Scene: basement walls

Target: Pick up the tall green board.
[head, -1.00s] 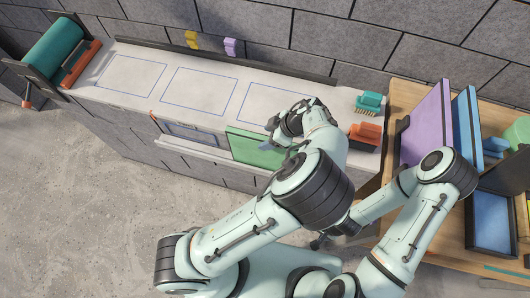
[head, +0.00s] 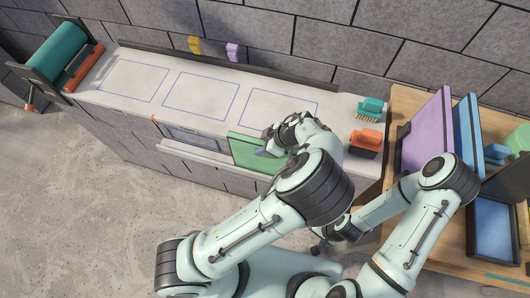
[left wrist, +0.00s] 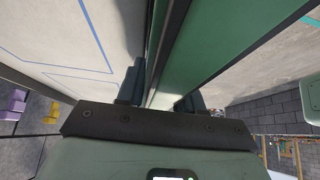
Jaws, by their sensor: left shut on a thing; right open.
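The tall green board (head: 250,150) stands at the front edge of the white counter, with its face toward the floor side. My left gripper (head: 274,146) is shut on the board near its right end; the hand and forearm hide that end. In the left wrist view the green board (left wrist: 235,45) runs between the two dark fingers of my left gripper (left wrist: 160,95). My right gripper (head: 322,243) is low, behind my left arm, apart from the board, open and mostly hidden.
The white counter (head: 215,97) has blue outlined rectangles. A teal brush (head: 370,106) and an orange brush (head: 367,140) stand at its right end. A wooden table (head: 400,105) at right holds a purple board (head: 427,132) and a blue board (head: 467,135). The floor at left is clear.

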